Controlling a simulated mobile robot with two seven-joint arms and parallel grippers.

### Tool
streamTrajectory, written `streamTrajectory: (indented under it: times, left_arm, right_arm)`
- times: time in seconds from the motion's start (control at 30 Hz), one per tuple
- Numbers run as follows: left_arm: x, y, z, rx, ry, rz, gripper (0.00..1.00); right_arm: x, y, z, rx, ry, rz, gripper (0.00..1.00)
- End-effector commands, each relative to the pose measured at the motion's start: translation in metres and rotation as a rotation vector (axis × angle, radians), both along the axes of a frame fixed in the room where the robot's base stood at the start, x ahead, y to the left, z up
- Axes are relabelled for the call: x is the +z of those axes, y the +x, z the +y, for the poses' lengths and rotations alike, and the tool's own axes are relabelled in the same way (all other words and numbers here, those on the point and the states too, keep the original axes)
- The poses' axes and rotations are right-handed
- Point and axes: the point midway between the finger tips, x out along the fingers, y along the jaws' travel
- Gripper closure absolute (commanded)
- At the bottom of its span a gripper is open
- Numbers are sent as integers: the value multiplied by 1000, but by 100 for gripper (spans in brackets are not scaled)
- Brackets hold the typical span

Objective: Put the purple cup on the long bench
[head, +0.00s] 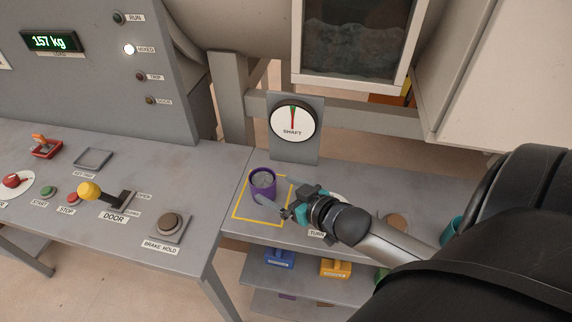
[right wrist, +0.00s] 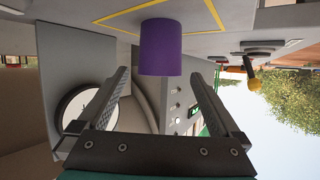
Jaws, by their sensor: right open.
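The purple cup (head: 263,182) stands upright inside a yellow outlined square on the grey shelf-topped table (head: 340,172). In the right wrist view, which is upside down, the cup (right wrist: 160,48) appears between and beyond the fingertips. My right gripper (head: 277,196) is open and empty, reaching in from the right beside the cup. Its fingers (right wrist: 160,78) are spread wide and do not visibly grip anything. The long grey bench (head: 60,215) with controls is at the left; which bench the task means is not labelled. My left gripper is not in view.
The left bench carries a yellow-knobbed door lever (head: 90,191), a brake hold button (head: 168,224), start and stop buttons, and a small tray (head: 93,158). A shaft gauge (head: 293,122) stands behind the cup. Blue (head: 279,259) and yellow (head: 336,267) items sit on the lower shelf.

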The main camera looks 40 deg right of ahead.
Motion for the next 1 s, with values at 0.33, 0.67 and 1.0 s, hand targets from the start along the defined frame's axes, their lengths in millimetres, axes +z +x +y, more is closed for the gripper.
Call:
streamTrajectory:
  times: [0.33, 0.67, 1.0]
  left_arm:
    - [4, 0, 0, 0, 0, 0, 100]
    - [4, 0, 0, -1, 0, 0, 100]
    - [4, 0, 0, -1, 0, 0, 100]
  right_arm:
    - [8, -21, -2, -1, 0, 1, 0]
    - [8, -21, -2, -1, 1, 0, 0]
    - [5, -24, 3, -8, -6, 27, 0]
